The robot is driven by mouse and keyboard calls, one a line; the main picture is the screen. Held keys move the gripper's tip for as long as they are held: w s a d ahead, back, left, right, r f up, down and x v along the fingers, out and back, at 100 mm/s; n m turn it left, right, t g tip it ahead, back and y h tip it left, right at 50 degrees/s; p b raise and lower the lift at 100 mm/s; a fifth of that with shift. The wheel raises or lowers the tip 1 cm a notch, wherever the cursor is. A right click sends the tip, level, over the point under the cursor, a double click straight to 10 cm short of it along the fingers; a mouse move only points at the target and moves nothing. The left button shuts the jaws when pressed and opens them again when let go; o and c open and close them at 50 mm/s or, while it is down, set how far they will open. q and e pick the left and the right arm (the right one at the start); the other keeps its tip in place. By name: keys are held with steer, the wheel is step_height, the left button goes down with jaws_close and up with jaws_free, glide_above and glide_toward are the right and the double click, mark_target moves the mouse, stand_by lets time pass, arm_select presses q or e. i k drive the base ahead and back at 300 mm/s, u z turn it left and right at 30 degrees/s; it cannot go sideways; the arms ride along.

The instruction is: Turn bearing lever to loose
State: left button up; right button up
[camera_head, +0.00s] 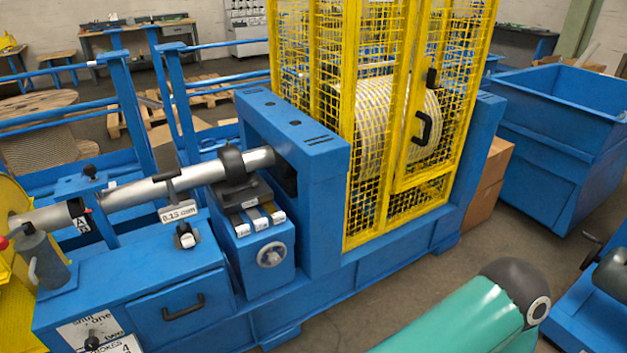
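A dark bearing housing (236,166) sits around the grey shaft (150,189) on a blue pedestal (268,258). A sloped plate on the pedestal carries several small labels (260,220), too small to read surely. A round grey knob (271,255) is on the pedestal's front face. I cannot tell for sure which part is the bearing lever, or its setting. A flat dark upright piece (168,152) stands by the shaft left of the housing. Neither of my grippers is in view.
A yellow mesh cage (400,130) encloses a wound drum (375,112) at the right. A teal arm part, apparently mine, fills the lower right. A blue bin (540,140) stands behind.

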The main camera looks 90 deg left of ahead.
mark_target(226, 195)
steer(key=z, duration=0.5)
steer(key=i, duration=0.35)
steer(key=u, duration=2.4)
steer(key=i, duration=0.25)
steer(key=u, duration=2)
steer(key=k, duration=0.55)
steer(key=u, duration=0.5)
steer(key=i, duration=1.6)
steer(key=z, duration=0.3)
